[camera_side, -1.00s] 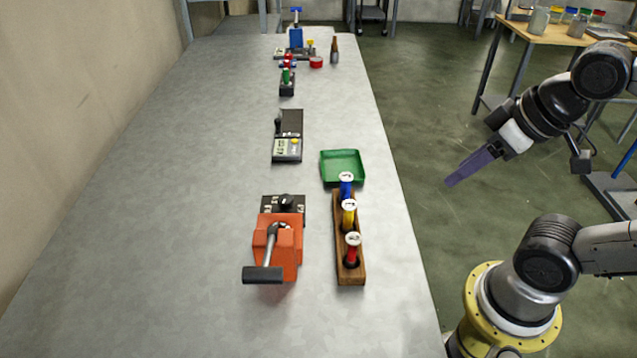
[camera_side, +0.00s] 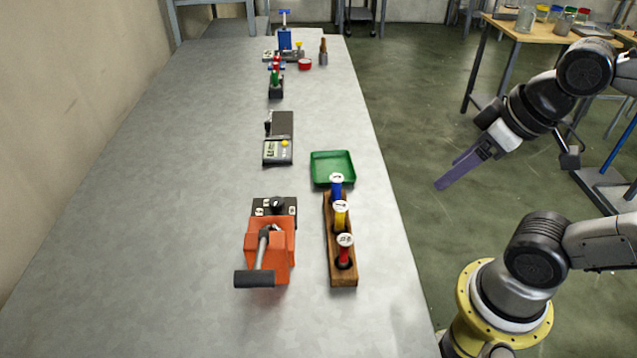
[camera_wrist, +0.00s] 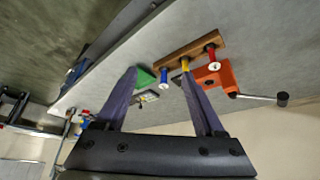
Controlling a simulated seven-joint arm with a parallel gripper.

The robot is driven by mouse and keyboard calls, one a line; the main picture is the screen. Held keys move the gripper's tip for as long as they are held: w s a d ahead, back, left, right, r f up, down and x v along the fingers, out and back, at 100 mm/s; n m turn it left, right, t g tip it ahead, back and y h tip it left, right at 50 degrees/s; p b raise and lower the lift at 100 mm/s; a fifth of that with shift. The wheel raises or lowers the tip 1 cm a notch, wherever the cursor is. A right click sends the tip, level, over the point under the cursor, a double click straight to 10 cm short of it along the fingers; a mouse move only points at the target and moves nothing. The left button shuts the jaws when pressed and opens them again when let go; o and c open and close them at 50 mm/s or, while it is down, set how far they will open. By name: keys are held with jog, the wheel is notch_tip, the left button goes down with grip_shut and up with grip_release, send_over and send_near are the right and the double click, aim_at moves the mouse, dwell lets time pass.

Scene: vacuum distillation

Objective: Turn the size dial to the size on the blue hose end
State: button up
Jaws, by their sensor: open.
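The size dial is a black knob (camera_side: 277,204) on a dark plate with white marks (camera_side: 262,208), behind the orange lever device (camera_side: 268,250). The marks are too small to read. The blue hose end (camera_side: 337,188) stands at the far end of a wooden rack (camera_side: 350,270), with a white printed cap whose figure I cannot read. It also shows in the wrist view (camera_wrist: 164,77). My gripper (camera_side: 442,184) is off the right edge of the table, away from dial and rack. In the wrist view its two purple fingers are apart with nothing between them.
A yellow hose end (camera_side: 341,217) and a red one (camera_side: 344,255) share the rack. A green tray (camera_side: 332,168) lies behind it. A scale-like device (camera_side: 279,140) stands further back. The table's left side is clear.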

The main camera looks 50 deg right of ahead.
jog(key=w+r, duration=0.6)
jog(key=r, duration=0.1)
jog(key=n+g, duration=0.4)
jog(key=g, duration=0.1)
send_over(276, 201)
notch_tip(276, 201, down, 11)
notch_tip(276, 201, down, 13)
jog(key=shift+f, duration=0.1)
grip_shut()
